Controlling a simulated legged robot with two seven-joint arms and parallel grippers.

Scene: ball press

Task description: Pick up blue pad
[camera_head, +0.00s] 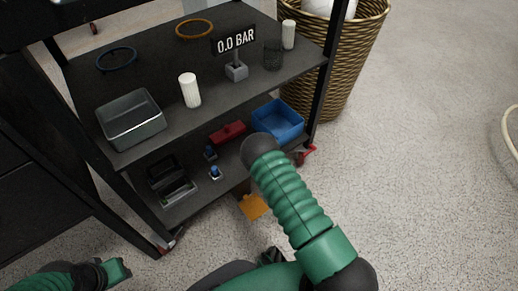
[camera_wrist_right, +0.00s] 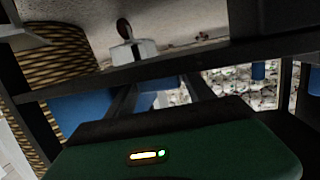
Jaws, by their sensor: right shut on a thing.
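Two small blue-topped pieces, one (camera_head: 210,153) and the other (camera_head: 215,172), sit on the lower shelf in the head view; either may be the blue pad. My right arm reaches over the shelf's front and its hand is hidden there. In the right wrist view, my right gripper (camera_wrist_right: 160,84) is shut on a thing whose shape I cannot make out. Blue shows between and beside its dark fingers, but I cannot tell whether it is the held thing or background. My left gripper (camera_head: 118,269) is at the lower left, away from the shelves; its jaw state is unclear.
A blue bin (camera_head: 278,121) and a red box (camera_head: 228,132) are below. A wicker basket (camera_head: 340,80) stands behind.

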